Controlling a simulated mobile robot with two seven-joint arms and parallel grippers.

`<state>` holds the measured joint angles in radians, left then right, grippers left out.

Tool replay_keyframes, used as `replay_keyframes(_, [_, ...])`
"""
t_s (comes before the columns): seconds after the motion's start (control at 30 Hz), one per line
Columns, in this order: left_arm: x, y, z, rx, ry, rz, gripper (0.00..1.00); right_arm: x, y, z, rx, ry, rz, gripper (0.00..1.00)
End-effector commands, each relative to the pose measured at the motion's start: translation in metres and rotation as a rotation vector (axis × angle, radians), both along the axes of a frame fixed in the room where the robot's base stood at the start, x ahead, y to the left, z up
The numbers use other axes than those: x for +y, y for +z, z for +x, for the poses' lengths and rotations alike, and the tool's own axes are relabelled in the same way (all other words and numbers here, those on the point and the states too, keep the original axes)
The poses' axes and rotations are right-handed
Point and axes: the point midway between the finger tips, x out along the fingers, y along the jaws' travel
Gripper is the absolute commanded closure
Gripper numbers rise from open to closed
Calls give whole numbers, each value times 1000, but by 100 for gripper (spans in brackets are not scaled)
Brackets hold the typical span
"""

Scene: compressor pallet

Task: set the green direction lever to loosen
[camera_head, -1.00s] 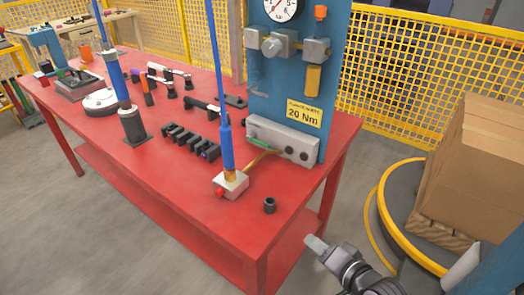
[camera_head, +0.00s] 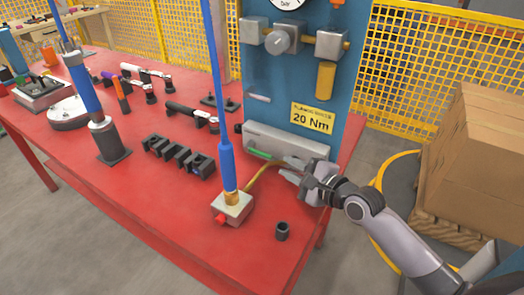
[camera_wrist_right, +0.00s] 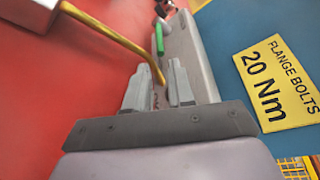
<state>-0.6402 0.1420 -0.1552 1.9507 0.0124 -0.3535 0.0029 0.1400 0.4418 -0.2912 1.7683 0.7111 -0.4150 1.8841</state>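The green direction lever (camera_head: 260,154) is a short green bar at the front of a long grey block (camera_head: 268,138) on the red table, by the foot of the blue panel. It also shows in the right wrist view (camera_wrist_right: 159,40), beyond my fingertips. My right gripper (camera_head: 287,168) is at the right end of the block, to the right of the lever and apart from it. Its two fingers (camera_wrist_right: 158,88) are separated, with the end of a bent brass pipe (camera_wrist_right: 130,45) showing between or behind them; contact is unclear. My left gripper is not in view.
The blue panel (camera_head: 300,75) with gauge, valves and a yellow 20 Nm label rises behind the block. A blue upright tool (camera_head: 226,160) stands in a small white block left of my gripper. A dark socket (camera_head: 282,231) sits near the table's front edge.

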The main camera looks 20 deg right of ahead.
Motion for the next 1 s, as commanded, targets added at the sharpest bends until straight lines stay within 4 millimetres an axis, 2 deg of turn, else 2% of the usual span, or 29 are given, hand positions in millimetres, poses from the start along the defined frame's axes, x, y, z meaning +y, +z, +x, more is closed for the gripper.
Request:
replay_keyframes(0.17, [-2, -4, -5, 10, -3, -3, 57, 5, -2, 10, -1, 0, 1, 77])
replay_keyframes(0.6, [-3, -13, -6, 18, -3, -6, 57, 27, -14, 56, -2, -1, 0, 77])
replay_keyframes(1.0, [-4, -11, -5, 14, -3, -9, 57, 30, -15, 62, -2, 0, -1, 77])
